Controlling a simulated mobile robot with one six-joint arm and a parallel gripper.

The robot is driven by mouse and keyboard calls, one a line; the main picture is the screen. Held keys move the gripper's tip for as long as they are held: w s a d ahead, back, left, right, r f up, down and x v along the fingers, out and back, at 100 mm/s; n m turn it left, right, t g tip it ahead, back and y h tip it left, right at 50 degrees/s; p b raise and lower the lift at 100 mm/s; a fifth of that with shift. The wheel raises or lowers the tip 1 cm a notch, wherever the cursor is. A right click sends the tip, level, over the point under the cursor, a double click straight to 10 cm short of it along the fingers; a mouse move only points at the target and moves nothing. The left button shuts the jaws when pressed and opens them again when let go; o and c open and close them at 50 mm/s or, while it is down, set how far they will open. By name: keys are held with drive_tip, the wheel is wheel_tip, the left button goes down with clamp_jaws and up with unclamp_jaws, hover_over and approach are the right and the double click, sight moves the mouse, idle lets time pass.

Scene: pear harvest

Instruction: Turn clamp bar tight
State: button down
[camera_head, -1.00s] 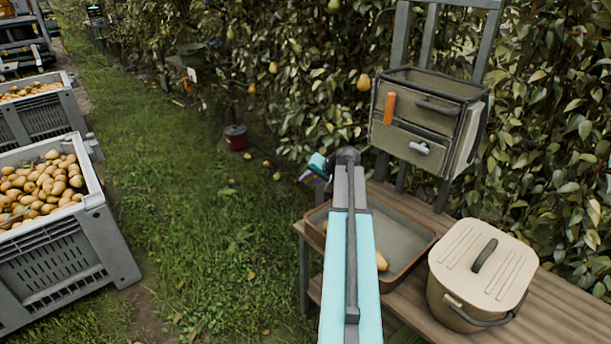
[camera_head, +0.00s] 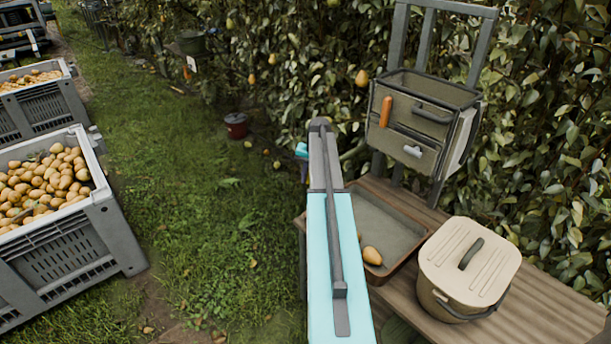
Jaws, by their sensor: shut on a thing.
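I cannot make out a clamp bar in the camera_head view. My teal and grey arm rises from the bottom middle and covers the centre of the picture. A small teal part shows just left of the arm's far end, beside the foliage. My gripper's fingers are hidden behind the arm, so their hold does not show.
A wooden bench (camera_head: 555,300) at right bears a shallow brown tray (camera_head: 392,222) with a pear (camera_head: 372,256) and a lidded bucket (camera_head: 468,265). A pocketed organiser (camera_head: 410,140) stands behind. Pear crates (camera_head: 75,250) are at left.

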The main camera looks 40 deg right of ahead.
drive_tip(key=shift+w+d+r+g+p, duration=0.4)
drive_tip(key=shift+d+r+g+p, duration=0.1)
drive_tip(key=shift+g+p, duration=0.15)
drive_tip(key=shift+g, duration=0.25)
drive_tip(key=shift+s+a+f+g, duration=0.1)
drive_tip(key=shift+s+f+g, duration=0.1)
drive_tip(key=shift+g, duration=0.1)
drive_tip(key=c, duration=1.6)
unclamp_jaws()
drive_tip(key=shift+o, duration=0.2)
drive_tip(key=shift+a+f, duration=0.1)
drive_tip(key=shift+f, duration=0.05)
drive_tip(key=shift+a, duration=0.1)
wheel_tip(320, 180, up, 14)
drive_tip(key=b, duration=0.2)
drive_tip(key=shift+b, duration=0.35)
drive_tip(key=shift+w, duration=0.15)
